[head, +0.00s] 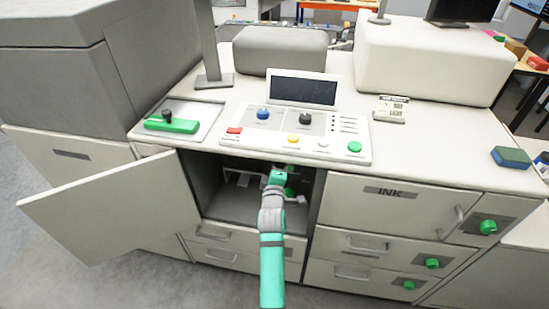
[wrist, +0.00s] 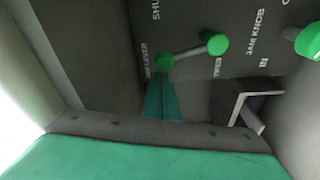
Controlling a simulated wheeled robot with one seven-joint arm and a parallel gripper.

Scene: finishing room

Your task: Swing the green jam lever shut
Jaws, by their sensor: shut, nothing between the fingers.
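The green jam lever shows in the wrist view, with a round green end (wrist: 165,62), a grey bar and a larger green knob (wrist: 216,44). It sits on a dark panel (wrist: 185,20) lettered SHUT above and JAM LEVER at the left. The bar points right, towards a small blurred label, away from SHUT. My gripper (wrist: 163,85) is shut and empty, its teal fingers just below the lever's left end; I cannot tell whether they touch. In the head view my gripper (head: 279,174) reaches into the open compartment (head: 225,205), and my arm hides much of the inside.
The compartment door (head: 110,205) stands swung open at the left. Another green knob (wrist: 308,40), by the JAM KNOB lettering, and a dark bracket (wrist: 240,110) are at the right of the wrist view. The INK door (head: 390,208) is shut beside the compartment.

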